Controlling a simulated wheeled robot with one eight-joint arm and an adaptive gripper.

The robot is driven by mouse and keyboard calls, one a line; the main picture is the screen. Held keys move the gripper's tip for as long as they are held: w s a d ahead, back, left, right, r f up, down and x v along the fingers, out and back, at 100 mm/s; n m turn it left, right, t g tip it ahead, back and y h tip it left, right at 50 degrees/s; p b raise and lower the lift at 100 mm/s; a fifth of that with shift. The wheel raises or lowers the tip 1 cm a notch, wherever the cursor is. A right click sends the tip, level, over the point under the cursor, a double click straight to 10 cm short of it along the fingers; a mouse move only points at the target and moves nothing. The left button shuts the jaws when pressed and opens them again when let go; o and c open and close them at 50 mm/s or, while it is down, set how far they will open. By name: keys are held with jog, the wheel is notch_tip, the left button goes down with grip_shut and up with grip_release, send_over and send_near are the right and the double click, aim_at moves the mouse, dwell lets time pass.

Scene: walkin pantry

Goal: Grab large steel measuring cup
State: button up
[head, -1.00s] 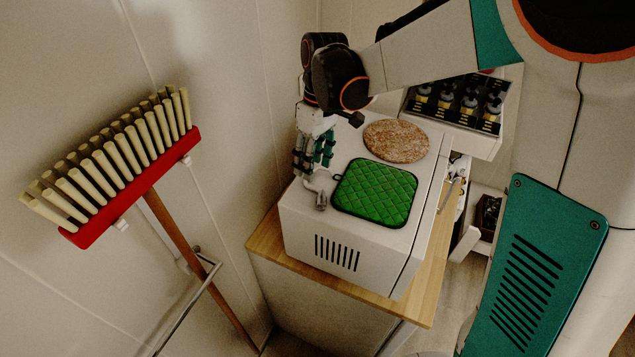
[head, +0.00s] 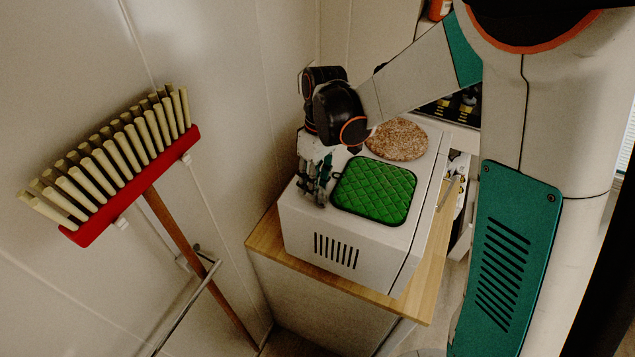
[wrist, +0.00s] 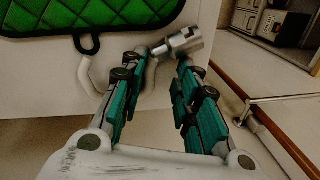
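A small grey steel piece with a short cylindrical end, which I take to be the measuring cup (wrist: 184,42), shows in the wrist view just beyond my fingertips. It is at the near left edge of the white box's top. My gripper (wrist: 160,66) is open, with one teal finger on each side and a gap between them. The steel end lies ahead of the gap, nearer the right fingertip; I cannot tell whether they touch. In the head view my gripper (head: 315,190) points down over that edge and largely hides the cup.
A green quilted pad (head: 374,190) and a round speckled mat (head: 397,140) lie on the white box (head: 320,222), right of my gripper. The box stands on a wooden top (head: 268,240). A wall is close on the left, with a red broom (head: 135,187). A curved white piece (wrist: 86,76) is beside my left finger.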

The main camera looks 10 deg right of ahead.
grip_shut()
jog(key=shift+r, duration=0.15)
